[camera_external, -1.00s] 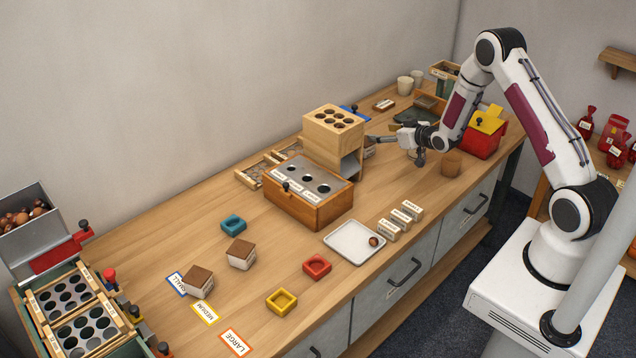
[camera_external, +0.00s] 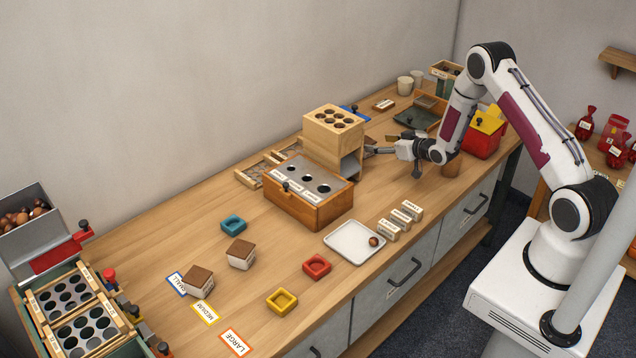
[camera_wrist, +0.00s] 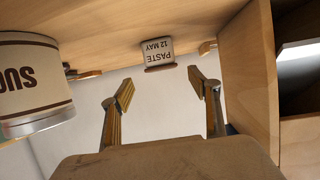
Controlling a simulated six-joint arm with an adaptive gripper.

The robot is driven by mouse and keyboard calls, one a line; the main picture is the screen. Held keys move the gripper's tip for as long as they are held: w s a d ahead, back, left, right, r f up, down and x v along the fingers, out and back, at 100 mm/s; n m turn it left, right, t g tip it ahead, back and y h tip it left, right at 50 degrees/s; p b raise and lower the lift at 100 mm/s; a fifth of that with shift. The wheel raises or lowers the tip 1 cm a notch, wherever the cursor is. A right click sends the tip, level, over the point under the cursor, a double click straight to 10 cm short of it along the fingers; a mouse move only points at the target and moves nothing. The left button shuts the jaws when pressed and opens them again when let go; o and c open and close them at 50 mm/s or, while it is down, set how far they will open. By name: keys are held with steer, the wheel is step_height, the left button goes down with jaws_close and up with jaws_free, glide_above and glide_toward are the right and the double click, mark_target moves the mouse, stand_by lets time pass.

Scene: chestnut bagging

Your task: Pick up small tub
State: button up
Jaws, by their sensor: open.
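A small tub (camera_wrist: 158,50) with a white side marked "PASTE 12 MAY" and a dark brown lid shows in the wrist view, which looks upside down. It lies ahead of my gripper (camera_wrist: 160,78), between the lines of its two fingers and apart from them. My gripper is open and empty. In the external view, my gripper (camera_external: 376,146) is low over the bench, just right of the wooden sorting tower (camera_external: 333,132), and its fingers largely hide what is ahead of them. Two similar brown-lidded tubs stand at the front left, one farther back (camera_external: 241,254) and one by the label cards (camera_external: 197,281).
A large canister (camera_wrist: 32,85) with brown lettering is close on the left in the wrist view; a wooden wall (camera_wrist: 250,75) is close on the right. A brown cup (camera_external: 452,164) and a red bin (camera_external: 483,143) stand right of my gripper.

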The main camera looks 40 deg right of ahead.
mark_target(368, 142)
steer(key=shift+w+f, duration=0.3)
steer(key=shift+w, duration=0.35)
steer(key=shift+x, duration=2.6)
steer(key=shift+a, duration=0.1)
steer(key=c, duration=1.3)
